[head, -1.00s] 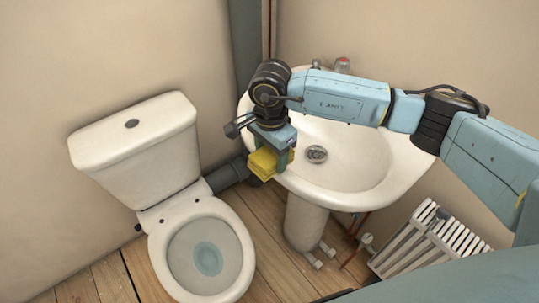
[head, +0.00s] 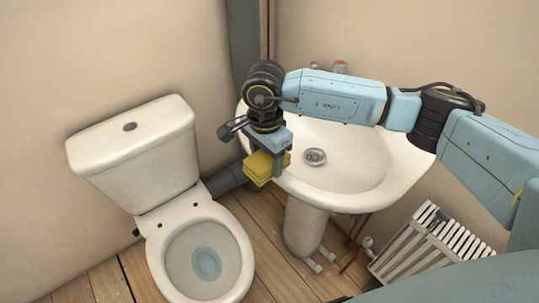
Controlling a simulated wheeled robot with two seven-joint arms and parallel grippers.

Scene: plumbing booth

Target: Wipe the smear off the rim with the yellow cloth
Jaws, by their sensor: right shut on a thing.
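The yellow cloth (head: 258,168) is a folded pad at the left front edge of the white washbasin. My right gripper (head: 275,160) is shut on the cloth, its arm reaching in from the right across the basin. The basin's rim (head: 338,203) is bare along the front. I cannot see the smear; the gripper and arm hide part of the left rim. Whether the cloth touches the rim is hard to tell. My left gripper is not in view.
A white toilet (head: 200,250) with its bowl uncovered stands left of the basin. A grey pipe (head: 226,180) runs between them. A white radiator (head: 430,245) is at the lower right. Taps (head: 341,66) stand at the basin's back. Wooden floor shows between the fixtures.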

